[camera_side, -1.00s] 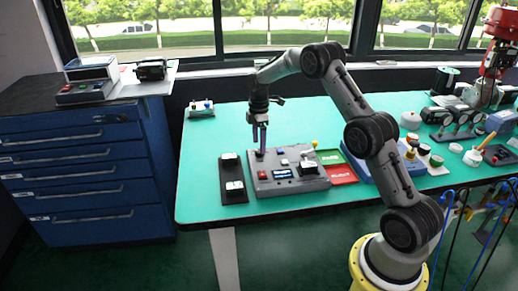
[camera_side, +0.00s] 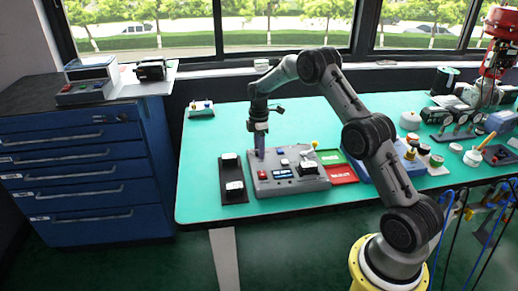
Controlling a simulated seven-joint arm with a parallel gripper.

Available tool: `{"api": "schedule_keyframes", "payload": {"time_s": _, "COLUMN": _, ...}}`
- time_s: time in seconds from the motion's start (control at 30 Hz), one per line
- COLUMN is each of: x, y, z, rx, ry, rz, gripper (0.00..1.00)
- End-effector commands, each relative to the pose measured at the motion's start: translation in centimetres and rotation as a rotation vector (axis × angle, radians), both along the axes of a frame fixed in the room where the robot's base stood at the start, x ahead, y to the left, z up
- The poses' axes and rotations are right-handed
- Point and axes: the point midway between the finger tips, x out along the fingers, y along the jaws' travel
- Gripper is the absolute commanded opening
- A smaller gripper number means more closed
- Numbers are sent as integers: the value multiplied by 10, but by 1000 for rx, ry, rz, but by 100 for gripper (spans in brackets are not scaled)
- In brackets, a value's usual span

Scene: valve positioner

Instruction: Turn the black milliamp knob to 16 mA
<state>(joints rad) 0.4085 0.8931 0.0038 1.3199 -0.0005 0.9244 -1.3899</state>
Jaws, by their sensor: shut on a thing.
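A grey control box (camera_side: 290,187) stands near the front edge of the green table. It carries a small blue-lit display (camera_side: 282,174), a red part (camera_side: 262,175), small buttons and a black block at its right. My gripper (camera_side: 260,156) points straight down at the box's back left corner. Its fingers are shut on the black milliamp knob there, low against the panel top. The knob itself is hidden by the fingers, and its pointer and scale cannot be read. The display figures are too small to read.
A black plate with two white-faced parts (camera_side: 233,185) lies left of the box. Red (camera_side: 341,174) and green (camera_side: 330,156) trays lie right of it. A yellow-topped lever (camera_side: 315,145) rises at its back right. The table behind is mostly clear.

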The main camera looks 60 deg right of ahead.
Motion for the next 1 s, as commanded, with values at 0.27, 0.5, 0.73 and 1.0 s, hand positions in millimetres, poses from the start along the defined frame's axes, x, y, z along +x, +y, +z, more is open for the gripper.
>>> {"api": "schedule_keyframes", "payload": {"time_s": 0.27, "x": 0, "y": 0, "z": 0, "rx": 0, "ry": 0, "rz": -10, "gripper": 0}}
{"api": "schedule_keyframes", "payload": {"time_s": 0.5, "x": 0, "y": 0, "z": 0, "rx": 1, "ry": 2, "rz": -94, "gripper": 0}}
{"api": "schedule_keyframes", "payload": {"time_s": 0.73, "x": 0, "y": 0, "z": 1, "rx": 1, "ry": 0, "rz": -271, "gripper": 0}}
{"api": "schedule_keyframes", "payload": {"time_s": 1.0, "x": 1, "y": -1, "z": 1, "rx": 1, "ry": -1, "rz": -527, "gripper": 0}}
